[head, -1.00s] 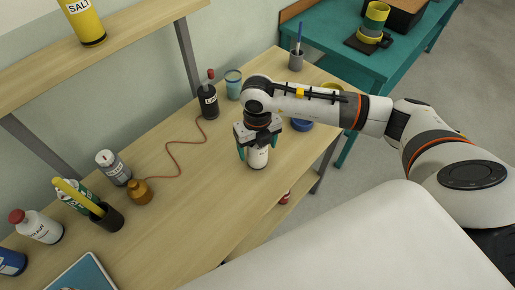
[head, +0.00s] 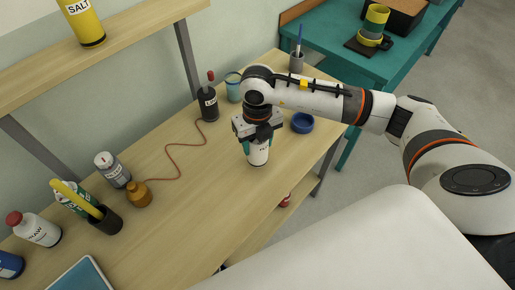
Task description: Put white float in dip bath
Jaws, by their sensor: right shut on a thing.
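A white cylinder (head: 258,156) with dark lettering is between the fingers of my right gripper (head: 258,146), near the front edge of the wooden bench. I take it as the white float, though its label is too small to read surely. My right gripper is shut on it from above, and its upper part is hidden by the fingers. It is upright; I cannot tell whether its base touches the bench. A round blue dish (head: 302,123), perhaps the dip bath, stands just right of and behind the gripper. My left gripper is not in view.
Several bottles and a black holder (head: 107,221) stand at left. The middle of the bench (head: 190,195) is clear. A shelf (head: 120,40) overhangs the back.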

